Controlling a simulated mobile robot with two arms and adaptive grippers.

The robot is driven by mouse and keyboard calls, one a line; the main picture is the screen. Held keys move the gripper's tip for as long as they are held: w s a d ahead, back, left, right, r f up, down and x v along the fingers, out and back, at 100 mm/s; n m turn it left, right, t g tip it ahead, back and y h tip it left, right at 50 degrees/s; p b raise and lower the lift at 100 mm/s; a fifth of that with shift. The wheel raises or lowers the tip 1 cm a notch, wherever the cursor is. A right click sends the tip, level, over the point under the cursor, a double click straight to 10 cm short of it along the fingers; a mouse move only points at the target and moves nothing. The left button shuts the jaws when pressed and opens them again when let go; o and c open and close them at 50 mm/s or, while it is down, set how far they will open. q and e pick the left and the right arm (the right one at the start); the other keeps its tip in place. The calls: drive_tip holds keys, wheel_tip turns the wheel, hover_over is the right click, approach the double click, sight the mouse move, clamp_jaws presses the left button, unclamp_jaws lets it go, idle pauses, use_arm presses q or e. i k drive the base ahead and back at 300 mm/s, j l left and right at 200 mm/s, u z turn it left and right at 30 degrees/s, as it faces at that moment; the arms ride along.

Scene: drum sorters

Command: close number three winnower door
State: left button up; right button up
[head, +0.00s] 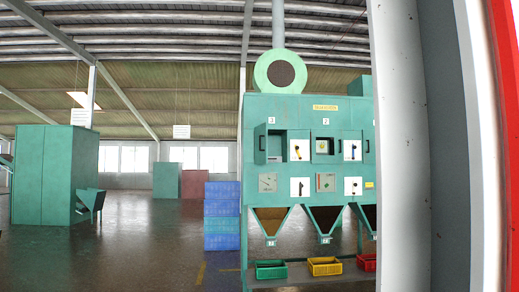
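The green winnower (308,107) stands right of the middle in the head view, some way off, with a round green fan housing on top. The label 3 is at its upper left. Below that label a green door (260,144) stands swung outward beside a dark opening (276,147). A white panel with a dark and yellow handle (299,146) is just to its right. The label 2 is over the middle section, which has a similar white panel (352,147). The winnower's right part is hidden. Neither of my grippers is in view.
A tall grey and white upright (405,150) with a red edge fills the right side, close by. Blue crates (221,216) are stacked left of the winnower. Green and yellow bins (271,269) sit under its hoppers. A green machine (55,174) stands far left. Floor between is open.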

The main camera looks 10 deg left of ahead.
sight(261, 132)
drive_tip(key=u, duration=0.5)
drive_tip(key=j+u, duration=0.1)
drive_tip(key=u, duration=0.4)
drive_tip(key=i+u, duration=0.1)
drive_tip(key=u, duration=1.35)
drive_tip(key=i+u, duration=0.1)
drive_tip(key=u, duration=0.4)
drive_tip(key=l+u, duration=0.2)
drive_tip(key=u, duration=0.2)
drive_tip(key=i+l+u, duration=0.1)
drive_tip(key=l+u, duration=0.15)
drive_tip(key=u, duration=0.2)
drive_tip(key=l+z, duration=0.35)
drive_tip(key=l, duration=1.15)
drive_tip(key=l+z, duration=0.15)
drive_tip(key=l, duration=2.85)
drive_tip(key=l+z, duration=0.15)
drive_tip(key=l, duration=0.4)
drive_tip(key=l+z, duration=0.15)
drive_tip(key=l, duration=0.4)
drive_tip(key=i+l+z, duration=0.15)
drive_tip(key=l, duration=0.4)
drive_tip(key=l+z, duration=0.15)
drive_tip(key=l, duration=0.4)
drive_tip(key=l+z, duration=0.2)
drive_tip(key=z, duration=0.25)
drive_tip(key=l+z, duration=0.2)
drive_tip(key=z, duration=0.25)
drive_tip(key=i+l+z, duration=0.15)
drive_tip(key=z, duration=0.25)
